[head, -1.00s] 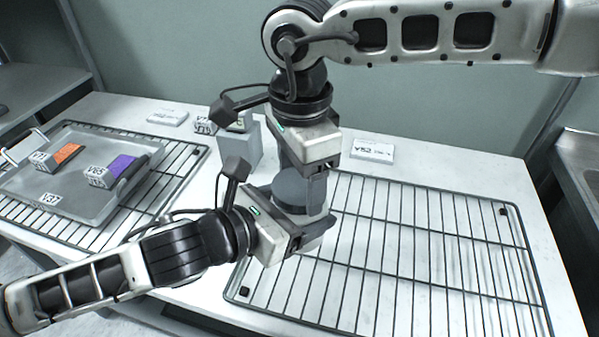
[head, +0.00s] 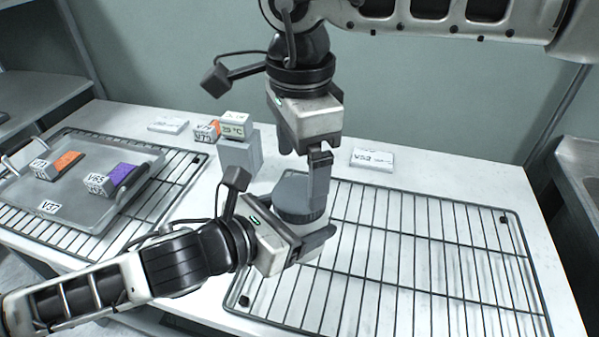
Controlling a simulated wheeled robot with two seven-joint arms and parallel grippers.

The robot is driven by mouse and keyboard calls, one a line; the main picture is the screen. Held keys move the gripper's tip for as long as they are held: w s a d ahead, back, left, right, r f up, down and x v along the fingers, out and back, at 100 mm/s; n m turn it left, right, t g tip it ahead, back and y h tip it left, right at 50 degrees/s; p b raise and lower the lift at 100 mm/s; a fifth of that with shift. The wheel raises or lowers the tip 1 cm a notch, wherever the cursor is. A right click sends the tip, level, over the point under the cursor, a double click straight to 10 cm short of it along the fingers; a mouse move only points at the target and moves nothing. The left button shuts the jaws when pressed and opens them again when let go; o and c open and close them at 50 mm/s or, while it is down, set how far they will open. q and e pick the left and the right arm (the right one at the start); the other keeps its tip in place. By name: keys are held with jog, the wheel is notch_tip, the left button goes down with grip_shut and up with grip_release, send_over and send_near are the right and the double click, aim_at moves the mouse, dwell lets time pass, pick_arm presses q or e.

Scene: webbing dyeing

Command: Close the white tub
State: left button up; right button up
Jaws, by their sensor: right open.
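The white tub (head: 312,224) is at the centre, at the left end of the right-hand rack, mostly hidden by my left gripper. A round grey lid (head: 292,192) with a ribbed rim sits on top of it; I cannot tell how tightly. My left gripper (head: 312,245) comes in from the left with its jaw against the tub's side and appears shut on it; its far finger is hidden. My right gripper (head: 318,178) points down from above, open, with one finger showing beside the lid's right edge.
A wire rack (head: 430,232) fills the table's right side. On the left, a grey tray (head: 75,205) holds an orange block (head: 67,162) and a purple block (head: 122,174). A label V53 (head: 372,160) lies at the back.

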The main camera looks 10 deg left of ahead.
aim_at(299, 193)
jog(key=shift+r, duration=0.15)
jog(key=shift+c, duration=0.4)
jog(key=shift+a+r, duration=0.1)
jog(key=shift+r, duration=0.3)
jog(key=shift+r+n, duration=0.8)
jog(key=shift+r, duration=0.5)
jog(key=shift+f, duration=4.05)
